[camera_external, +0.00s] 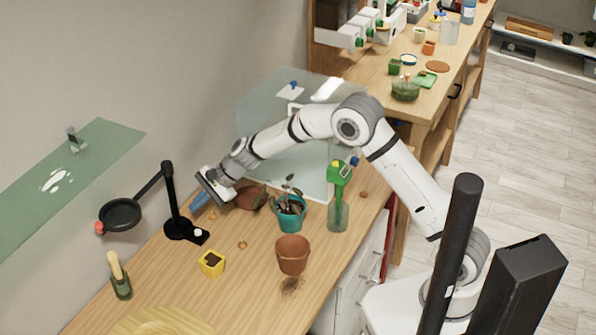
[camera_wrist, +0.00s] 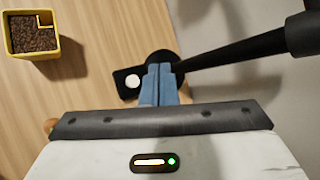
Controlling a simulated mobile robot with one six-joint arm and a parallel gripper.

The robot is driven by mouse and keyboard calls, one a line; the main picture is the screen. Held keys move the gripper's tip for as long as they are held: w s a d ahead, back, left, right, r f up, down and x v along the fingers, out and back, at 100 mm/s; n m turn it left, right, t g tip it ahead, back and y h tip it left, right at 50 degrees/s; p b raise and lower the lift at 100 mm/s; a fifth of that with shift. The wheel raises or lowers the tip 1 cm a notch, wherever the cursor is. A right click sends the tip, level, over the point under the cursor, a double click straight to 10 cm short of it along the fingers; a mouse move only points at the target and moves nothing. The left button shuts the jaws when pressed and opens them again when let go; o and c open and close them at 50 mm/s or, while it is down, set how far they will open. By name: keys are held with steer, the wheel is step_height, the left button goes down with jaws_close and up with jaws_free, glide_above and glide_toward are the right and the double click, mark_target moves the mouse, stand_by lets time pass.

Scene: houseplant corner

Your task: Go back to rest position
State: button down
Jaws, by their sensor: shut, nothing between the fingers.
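My gripper (camera_external: 200,200) reaches out over the left part of the wooden table in the external view, near the wall. Its blue fingers are shut with nothing between them; they also show in the wrist view (camera_wrist: 160,82). The fingers point down at the black base of the lamp-like stand (camera_external: 170,205), apart from or touching it, I cannot tell. My arm is bent in a high arch from its base at the lower right, well above the table.
Below the arm stand a teal pot with tools (camera_external: 290,220), a green spray bottle (camera_external: 338,212) and a terracotta pot (camera_external: 292,255) with spilled soil. A yellow pot (camera_external: 211,263) of soil, also in the wrist view (camera_wrist: 32,36), stands nearer. A glass panel is behind the arm.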

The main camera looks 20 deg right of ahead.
stand_by(0.4)
steer(key=s+d+r+n+t+h, duration=0.15)
steer(key=d+r, duration=0.35)
steer(key=d, duration=0.5)
steer(key=s+d+r+n+h, duration=0.1)
steer(key=d+r+n, duration=0.1)
steer(key=d+r, duration=0.5)
steer(key=s+d+r+n+h, duration=0.1)
steer(key=d+r+n, duration=0.1)
steer(key=d, duration=1)
steer(key=s+d+n+h, duration=0.2)
steer(key=s+d, duration=0.7)
steer(key=d, duration=0.3)
steer(key=s+d+n+t+h, duration=0.1)
steer(key=s+d+n+h, duration=0.1)
steer(key=s+d, duration=0.8)
steer(key=d+h, duration=0.1)
steer(key=d, duration=0.2)
steer(key=shift+s+d+r+h, duration=0.2)
steer(key=shift+r+h, duration=0.1)
steer(key=shift+h, duration=0.05)
steer(key=shift+f, duration=0.1)
